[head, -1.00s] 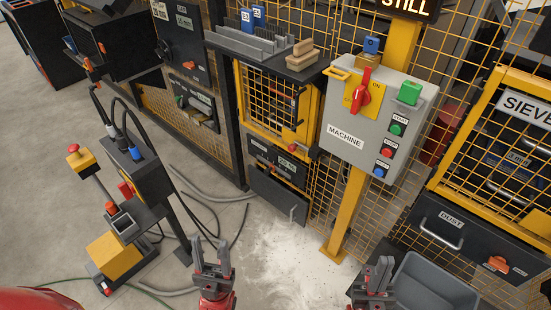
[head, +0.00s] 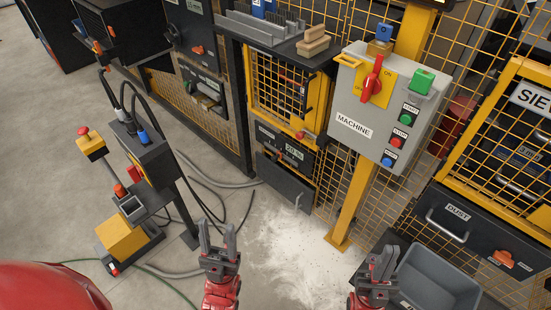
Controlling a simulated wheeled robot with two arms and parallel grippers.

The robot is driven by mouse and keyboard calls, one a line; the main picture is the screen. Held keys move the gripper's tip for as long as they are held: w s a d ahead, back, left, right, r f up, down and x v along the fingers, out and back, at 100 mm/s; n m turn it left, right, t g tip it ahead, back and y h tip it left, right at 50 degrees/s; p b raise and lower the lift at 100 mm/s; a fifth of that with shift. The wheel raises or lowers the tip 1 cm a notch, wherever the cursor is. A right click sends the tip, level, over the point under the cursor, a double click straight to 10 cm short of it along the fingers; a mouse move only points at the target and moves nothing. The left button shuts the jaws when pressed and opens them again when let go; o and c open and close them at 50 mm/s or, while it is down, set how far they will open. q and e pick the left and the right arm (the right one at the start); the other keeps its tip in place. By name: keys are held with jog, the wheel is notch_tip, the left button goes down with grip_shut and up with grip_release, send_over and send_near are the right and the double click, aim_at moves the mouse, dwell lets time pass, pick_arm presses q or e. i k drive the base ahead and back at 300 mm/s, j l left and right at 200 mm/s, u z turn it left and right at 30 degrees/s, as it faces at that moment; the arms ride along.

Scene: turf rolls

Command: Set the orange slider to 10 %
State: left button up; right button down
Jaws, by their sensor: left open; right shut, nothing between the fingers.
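I cannot make out an orange slider for certain. A dark panel with a small white label (head: 293,152), which seems to read 20 %, sits low in the yellow-framed cabinet. A small red-orange part (head: 299,136) shows just above it, too small to tell its kind. Another orange part (head: 197,50) is on the dark cabinet at the upper left. My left gripper (head: 217,241) is open and empty over the floor, in front of and apart from the cabinet. My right gripper (head: 380,267) is shut and empty beside the grey bin.
A grey machine box (head: 360,110) with a red switch and buttons stands on a yellow post (head: 354,205). A grey bin (head: 437,280) is below the dust drawer (head: 462,222). A stand with a yellow-and-red button (head: 90,145) and cables is at left. Pale powder covers the floor between.

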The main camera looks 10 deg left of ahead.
aim_at(274, 157)
jog(key=i+j, duration=0.65)
jog(key=i, duration=0.2)
jog(key=u, duration=0.05)
